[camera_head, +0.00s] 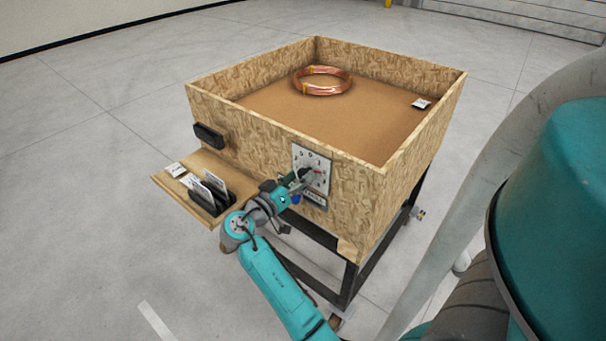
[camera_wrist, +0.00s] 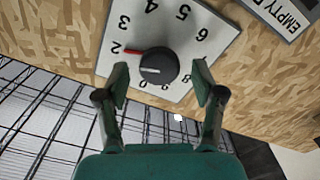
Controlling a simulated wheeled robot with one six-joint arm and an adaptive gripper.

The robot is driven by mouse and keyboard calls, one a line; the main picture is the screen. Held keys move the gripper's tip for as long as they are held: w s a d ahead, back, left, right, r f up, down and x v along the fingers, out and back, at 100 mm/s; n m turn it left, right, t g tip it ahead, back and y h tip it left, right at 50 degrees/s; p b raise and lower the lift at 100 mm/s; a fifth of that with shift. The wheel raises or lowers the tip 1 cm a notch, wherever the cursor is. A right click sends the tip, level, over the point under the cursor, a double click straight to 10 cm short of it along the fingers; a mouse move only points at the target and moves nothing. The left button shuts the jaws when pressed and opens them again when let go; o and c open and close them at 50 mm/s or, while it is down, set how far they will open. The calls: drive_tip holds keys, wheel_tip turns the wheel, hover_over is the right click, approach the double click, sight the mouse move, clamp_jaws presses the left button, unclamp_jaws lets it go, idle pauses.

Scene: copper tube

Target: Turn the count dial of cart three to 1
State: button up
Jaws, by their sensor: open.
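The count dial is a white plate (camera_head: 318,163) with black numbers on the cart's front board, and it also shows in the wrist view (camera_wrist: 221,42). At its middle is a round black knob (camera_wrist: 158,67) with a red pointer (camera_wrist: 133,50) toward the 2. My gripper (camera_wrist: 160,80) is open, with one finger on each side of the knob, close to the plate. Whether the fingers touch the knob I cannot tell. The left finger covers the plate near where the 1 would be. In the head view my gripper (camera_head: 306,178) hides part of the dial.
The wooden cart (camera_head: 415,150) holds a copper coil (camera_head: 322,90) and a small white card (camera_head: 421,104). A side shelf (camera_head: 172,187) bears cards in a black holder (camera_head: 208,204). An "EMPTY" label (camera_wrist: 290,12) is beside the dial. The floor around is clear.

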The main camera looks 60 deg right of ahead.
drive_tip(key=shift+x, duration=1.1)
drive_tip(key=c, duration=1.2)
drive_tip(key=shift+o, duration=0.2)
drive_tip(key=shift+n, duration=0.3)
drive_tip(key=shift+w+f+n, duration=0.1)
drive_tip(key=shift+n, duration=3)
drive_tip(key=o, duration=1.2)
drive_tip(key=shift+c, duration=0.2)
